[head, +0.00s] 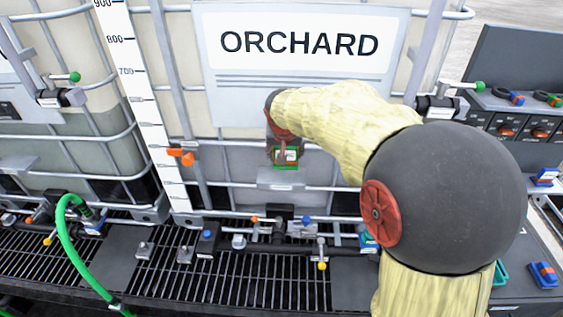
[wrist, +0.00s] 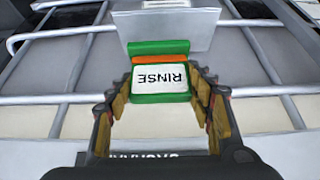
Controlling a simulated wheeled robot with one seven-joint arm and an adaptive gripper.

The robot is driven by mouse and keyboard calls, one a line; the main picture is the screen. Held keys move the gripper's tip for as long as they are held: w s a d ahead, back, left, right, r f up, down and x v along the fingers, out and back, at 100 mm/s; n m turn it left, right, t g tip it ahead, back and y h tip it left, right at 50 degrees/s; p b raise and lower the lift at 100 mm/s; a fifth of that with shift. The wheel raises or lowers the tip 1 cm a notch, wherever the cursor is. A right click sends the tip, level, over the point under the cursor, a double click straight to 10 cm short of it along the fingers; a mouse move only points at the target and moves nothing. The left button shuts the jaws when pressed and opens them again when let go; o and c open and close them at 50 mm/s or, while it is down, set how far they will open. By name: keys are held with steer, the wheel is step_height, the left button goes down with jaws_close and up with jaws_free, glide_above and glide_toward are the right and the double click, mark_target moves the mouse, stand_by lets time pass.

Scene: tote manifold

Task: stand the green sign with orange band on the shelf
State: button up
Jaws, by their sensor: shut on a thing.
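The green sign (wrist: 160,98) has an orange band and a white face reading RINSE. It is upside down in the wrist view, between the fingers of my gripper (wrist: 159,84), which is shut on its sides. In the head view the sign (head: 285,165) is small, below my gripper (head: 284,150), and partly covered by it. The grey shelf (head: 286,181) sticks out from the front of the ORCHARD tank just below the sign. In the wrist view the sign's green foot overlaps the shelf (wrist: 180,25). I cannot tell whether they touch.
The ORCHARD tank (head: 300,45) has metal cage bars around the shelf. An orange-handled fitting (head: 182,156) is left of it. A pipe with several valves (head: 320,248) runs below, over a grating. A green hose (head: 68,238) curves at left. My arm covers much of the right side.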

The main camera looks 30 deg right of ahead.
steer(key=shift+w+a+f, duration=0.25)
steer(key=shift+w+f, duration=0.3)
steer(key=shift+f, duration=0.15)
steer(key=shift+w+f, duration=0.2)
steer(key=shift+f, duration=1.5)
steer(key=shift+f, duration=0.1)
steer(key=shift+f, duration=0.15)
steer(key=o, duration=1)
steer(key=shift+o, duration=0.8)
